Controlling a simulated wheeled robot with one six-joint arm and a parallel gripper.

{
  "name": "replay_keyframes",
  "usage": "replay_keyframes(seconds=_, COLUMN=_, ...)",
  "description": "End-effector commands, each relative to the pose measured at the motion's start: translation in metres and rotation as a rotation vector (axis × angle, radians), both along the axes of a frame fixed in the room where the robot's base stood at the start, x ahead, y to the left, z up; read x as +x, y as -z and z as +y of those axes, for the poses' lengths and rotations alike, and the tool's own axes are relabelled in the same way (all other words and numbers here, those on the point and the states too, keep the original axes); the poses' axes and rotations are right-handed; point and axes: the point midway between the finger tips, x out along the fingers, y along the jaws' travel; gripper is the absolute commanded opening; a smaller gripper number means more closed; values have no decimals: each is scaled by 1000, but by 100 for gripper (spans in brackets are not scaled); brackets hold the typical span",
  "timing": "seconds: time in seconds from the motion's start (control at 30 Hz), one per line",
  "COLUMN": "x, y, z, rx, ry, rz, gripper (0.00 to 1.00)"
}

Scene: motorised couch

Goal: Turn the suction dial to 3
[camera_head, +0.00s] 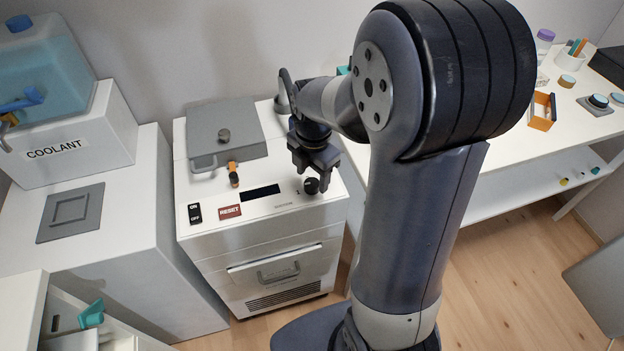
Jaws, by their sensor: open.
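A small black dial (311,185) sits on the top front right of a white machine (262,228), beside faint printed marks. The marks and the dial's pointer are too small to read. My gripper (314,184) points down with its fingers at the dial, one finger to each side as seen here. It is open, and I cannot tell whether a finger touches the dial. A dark display (260,193) lies to the left of the dial.
The machine also bears a red RESET button (230,211), a black on/off switch (195,213), an orange-black lever (233,174) and a grey lid (222,135). A coolant tank (45,75) stands at left. A white table (520,120) stands at right.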

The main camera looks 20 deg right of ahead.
Motion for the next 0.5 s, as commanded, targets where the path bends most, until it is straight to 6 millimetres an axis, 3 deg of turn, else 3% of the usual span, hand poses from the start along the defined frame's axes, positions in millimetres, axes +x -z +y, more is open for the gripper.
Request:
replay_keyframes(seconds=0.2, x=0, y=19, z=0, rx=0, ry=0, rz=1, gripper=56)
replay_keyframes(seconds=0.5, x=0, y=20, z=0, rx=0, ry=0, rz=-1, gripper=55)
